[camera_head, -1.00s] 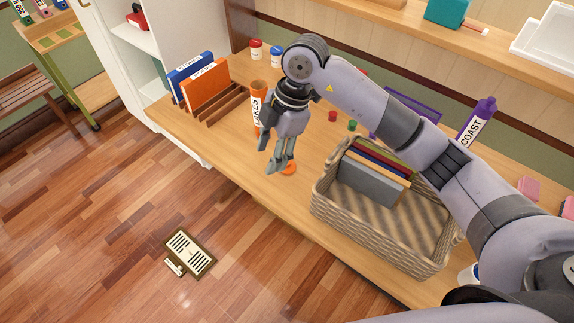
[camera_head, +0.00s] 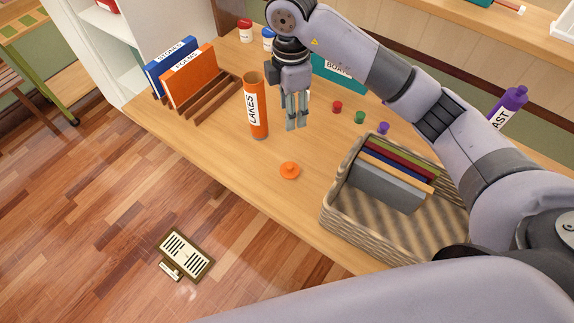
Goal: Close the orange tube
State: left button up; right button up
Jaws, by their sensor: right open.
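The orange tube (camera_head: 260,112), labelled LAKES, stands upright on the wooden counter with its top open. An orange cap (camera_head: 290,170) lies on the counter in front of it and to the right, knob up, apart from the tube. My right gripper (camera_head: 297,126) points down just to the right of the tube, behind the cap. Its fingers are slightly apart and nothing shows between them. My left gripper is not in view.
A wicker basket (camera_head: 335,228) with several books stands at the right. A wooden rack (camera_head: 213,104) with blue and orange books stands left of the tube. Small red (camera_head: 337,107), green (camera_head: 360,117) and purple (camera_head: 383,128) caps lie behind the basket. A purple tube (camera_head: 510,104) stands at the right.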

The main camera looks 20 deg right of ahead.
jog(key=b, duration=0.4)
send_over(290, 165)
notch_tip(290, 165, down, 5)
jog(key=f, duration=0.5)
jog(key=f+p, duration=0.1)
jog(key=f, duration=0.5)
jog(key=shift+s+a+f, duration=0.15)
jog(key=shift+a+f, duration=0.05)
jog(key=shift+f, duration=0.05)
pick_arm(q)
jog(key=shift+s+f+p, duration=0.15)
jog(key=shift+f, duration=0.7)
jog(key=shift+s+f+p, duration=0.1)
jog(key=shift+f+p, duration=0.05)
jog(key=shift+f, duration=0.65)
pick_arm(e)
jog(key=shift+f, duration=0.6)
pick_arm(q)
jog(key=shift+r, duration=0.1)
pick_arm(e)
jog(key=shift+f+p, duration=0.3)
jog(key=shift+f, duration=0.1)
jog(key=f+p, duration=0.1)
jog(key=f, duration=0.3)
jog(key=shift+d+f, duration=0.2)
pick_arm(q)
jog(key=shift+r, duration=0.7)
